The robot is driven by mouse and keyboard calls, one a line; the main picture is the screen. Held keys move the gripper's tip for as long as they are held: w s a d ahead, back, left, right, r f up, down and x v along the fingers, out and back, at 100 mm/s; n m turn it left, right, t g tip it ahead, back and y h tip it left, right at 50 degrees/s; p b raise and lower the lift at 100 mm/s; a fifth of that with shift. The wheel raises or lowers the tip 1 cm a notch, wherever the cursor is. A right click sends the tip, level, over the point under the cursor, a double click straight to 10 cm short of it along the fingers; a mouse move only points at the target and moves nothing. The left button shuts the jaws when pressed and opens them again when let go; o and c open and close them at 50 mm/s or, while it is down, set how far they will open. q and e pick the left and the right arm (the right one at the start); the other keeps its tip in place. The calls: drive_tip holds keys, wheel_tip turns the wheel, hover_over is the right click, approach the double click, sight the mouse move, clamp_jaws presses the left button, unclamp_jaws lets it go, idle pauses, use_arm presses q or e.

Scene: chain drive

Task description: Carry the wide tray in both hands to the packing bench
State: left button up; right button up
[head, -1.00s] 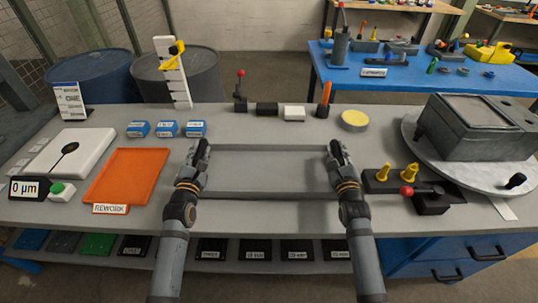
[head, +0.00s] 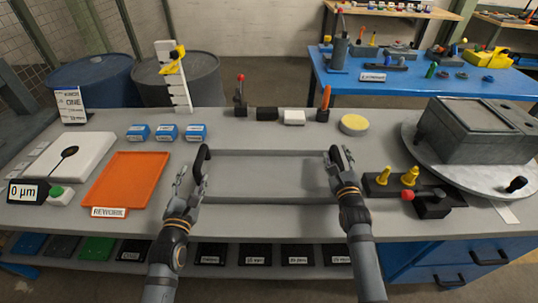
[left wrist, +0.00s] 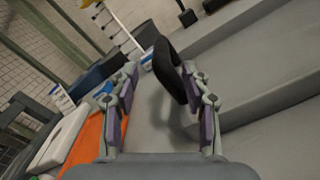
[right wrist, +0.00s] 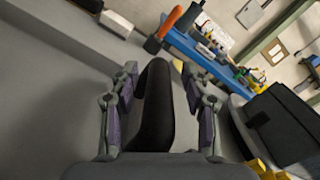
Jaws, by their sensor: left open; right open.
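The wide grey tray (head: 268,187) lies on the grey workbench between my arms, with an upright black handle at each end. My left gripper (head: 191,178) is open at the left handle (head: 203,161). In the left wrist view the left handle (left wrist: 172,72) stands ahead between the finger lines, nearer the right finger, with a gap to the left one. My right gripper (head: 341,165) is open at the right handle. In the right wrist view the right handle (right wrist: 155,103) reaches deep between the open fingers, nearer the left one. I cannot tell whether either handle is touched.
An orange REWORK tray (head: 127,180) lies left of the tray. A fixture with yellow pegs and a red knob (head: 408,195) stands close to my right gripper, before a round plate with a grey box (head: 475,130). A blue-topped bench (head: 400,87) stands behind, its label unreadable.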

use_arm(q)
drive_tip(key=s, duration=0.3)
drive_tip(key=shift+s, duration=0.1)
use_arm(e)
drive_tip(key=s, duration=1.2)
drive_tip(key=shift+a, duration=0.1)
